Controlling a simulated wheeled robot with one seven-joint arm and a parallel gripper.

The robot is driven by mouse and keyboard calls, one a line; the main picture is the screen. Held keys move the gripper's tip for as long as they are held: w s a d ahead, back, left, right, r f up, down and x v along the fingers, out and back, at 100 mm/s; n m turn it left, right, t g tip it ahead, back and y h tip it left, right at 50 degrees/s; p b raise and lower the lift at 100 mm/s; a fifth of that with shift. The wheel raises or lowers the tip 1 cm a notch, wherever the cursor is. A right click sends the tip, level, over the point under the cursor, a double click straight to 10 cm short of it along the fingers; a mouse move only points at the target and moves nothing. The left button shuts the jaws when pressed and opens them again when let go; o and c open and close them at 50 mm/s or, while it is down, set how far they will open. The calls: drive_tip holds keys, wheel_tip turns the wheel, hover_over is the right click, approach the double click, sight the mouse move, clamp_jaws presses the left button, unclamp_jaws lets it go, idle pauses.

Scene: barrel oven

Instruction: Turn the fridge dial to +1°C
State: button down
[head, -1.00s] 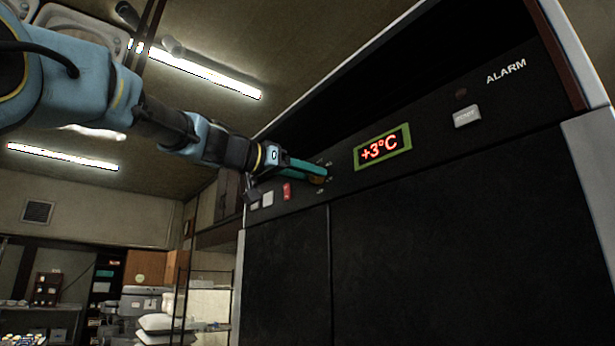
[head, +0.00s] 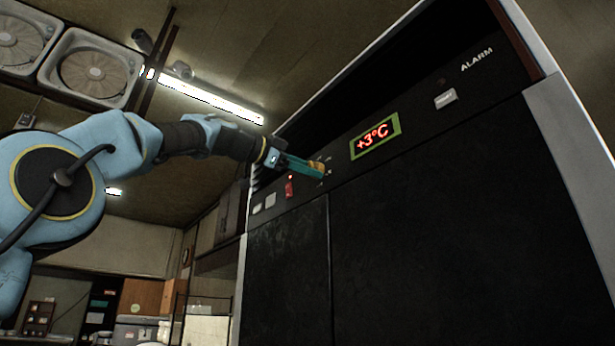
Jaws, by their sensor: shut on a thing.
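The fridge (head: 420,220) is a tall black cabinet with a control panel along its upper front. A digital display (head: 375,137) in a green frame reads +3°C in red. The dial (head: 318,164) is a small orange-yellow knob left of the display, with small markings around it. My gripper (head: 313,169) reaches in from the left with its teal fingers shut on the dial. The fingers hide part of the dial, and its pointer cannot be made out.
A red switch (head: 289,187) and pale buttons (head: 264,203) sit on the panel just below and left of my gripper. A white button (head: 445,99) under the ALARM label is at the right. Ceiling fans (head: 92,68) show at upper left.

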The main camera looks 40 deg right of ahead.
drive_tip(key=shift+m+b, duration=0.3)
drive_tip(key=shift+m, duration=0.9)
drive_tip(key=shift+c, duration=1.5)
unclamp_jaws()
drive_tip(key=a+b, duration=0.4)
drive_tip(key=a, duration=0.6)
drive_tip(key=shift+w+a+b, duration=0.25)
drive_tip(key=shift+a+b, duration=0.1)
drive_tip(key=shift+a, duration=0.05)
